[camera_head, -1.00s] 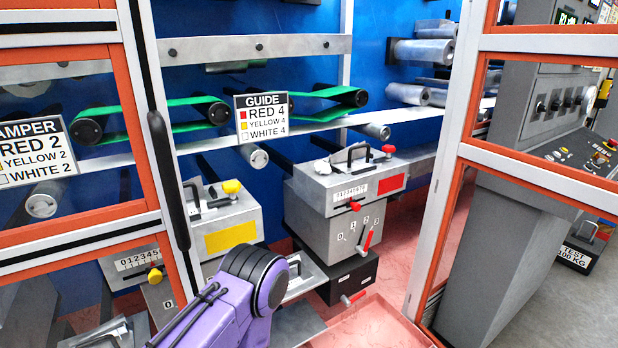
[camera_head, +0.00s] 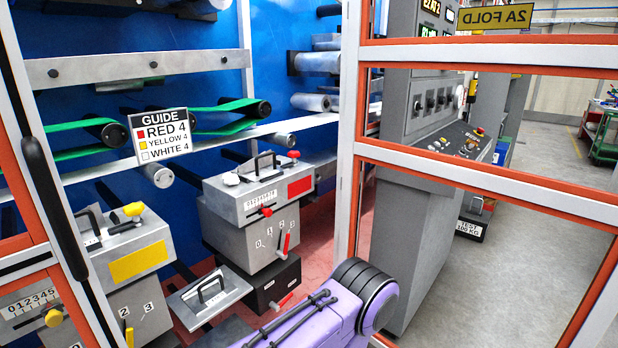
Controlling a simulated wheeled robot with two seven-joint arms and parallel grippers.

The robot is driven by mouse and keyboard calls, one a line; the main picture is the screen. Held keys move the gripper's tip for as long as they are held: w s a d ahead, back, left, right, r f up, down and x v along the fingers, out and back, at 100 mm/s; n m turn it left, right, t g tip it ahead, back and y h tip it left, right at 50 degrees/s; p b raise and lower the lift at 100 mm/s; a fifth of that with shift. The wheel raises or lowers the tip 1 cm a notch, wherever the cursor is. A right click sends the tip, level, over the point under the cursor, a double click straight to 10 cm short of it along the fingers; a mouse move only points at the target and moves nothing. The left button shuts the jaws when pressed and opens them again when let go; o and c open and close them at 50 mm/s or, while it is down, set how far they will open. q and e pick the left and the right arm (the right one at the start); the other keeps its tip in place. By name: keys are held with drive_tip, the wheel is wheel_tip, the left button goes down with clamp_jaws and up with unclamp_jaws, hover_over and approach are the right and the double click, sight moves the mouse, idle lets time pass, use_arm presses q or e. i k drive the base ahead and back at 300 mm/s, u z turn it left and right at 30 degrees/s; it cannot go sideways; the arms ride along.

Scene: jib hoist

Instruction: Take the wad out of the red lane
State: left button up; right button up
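The red lane unit (camera_head: 240,208) is a grey metal box with a red label (camera_head: 299,187), a black top handle and a red knob. A small pale lump (camera_head: 231,180), perhaps the wad, shows on the left of its top; it is too small to be sure. Below the top box is a dial face with a red lever (camera_head: 286,243), then a black base box (camera_head: 270,283). A purple link of my arm crosses the bottom of the view, in front of the units. Neither gripper is in view.
The yellow lane unit (camera_head: 137,264) stands left of the red one, with a handled metal plate (camera_head: 208,296) between them. White and orange door frames (camera_head: 351,130) stand left and right of the opening. A grey control console (camera_head: 410,215) stands right. A guide sign (camera_head: 159,135) hangs above.

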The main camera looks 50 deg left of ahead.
sight(229, 179)
drive_tip(key=z, duration=0.15)
drive_tip(key=i, duration=0.7)
drive_tip(key=u, duration=1.7)
